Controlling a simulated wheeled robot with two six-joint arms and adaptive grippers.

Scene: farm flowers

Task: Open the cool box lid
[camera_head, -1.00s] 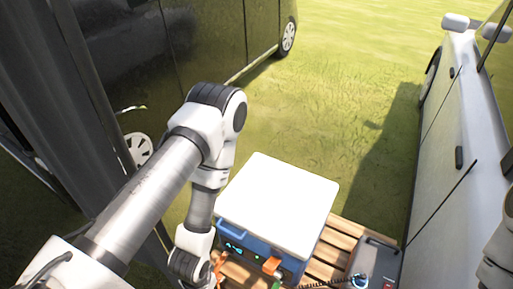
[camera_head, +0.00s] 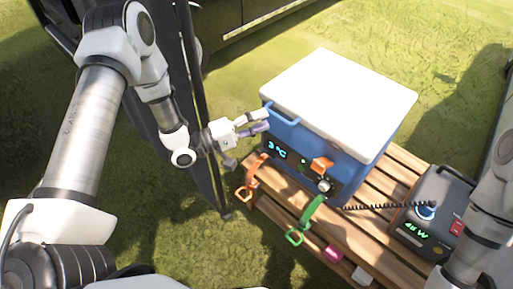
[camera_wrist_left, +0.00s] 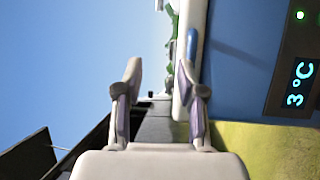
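The cool box has a blue body (camera_head: 345,165) and a white lid (camera_head: 340,95), which lies closed on top. A blue handle (camera_head: 283,114) sits at its front left, just below the lid. My left gripper (camera_head: 267,120) is open and empty beside the lid's front left corner. In the left wrist view its two fingers (camera_wrist_left: 159,95) stand apart, the right one close to the lid edge; I cannot tell whether it touches. My right gripper is out of view.
The box stands on a slatted wooden pallet table (camera_head: 385,215). Orange (camera_head: 250,178) and green (camera_head: 309,220) straps hang at its front. A grey power unit (camera_head: 440,205) with a coiled cable stands to the right. Grass lies behind the box.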

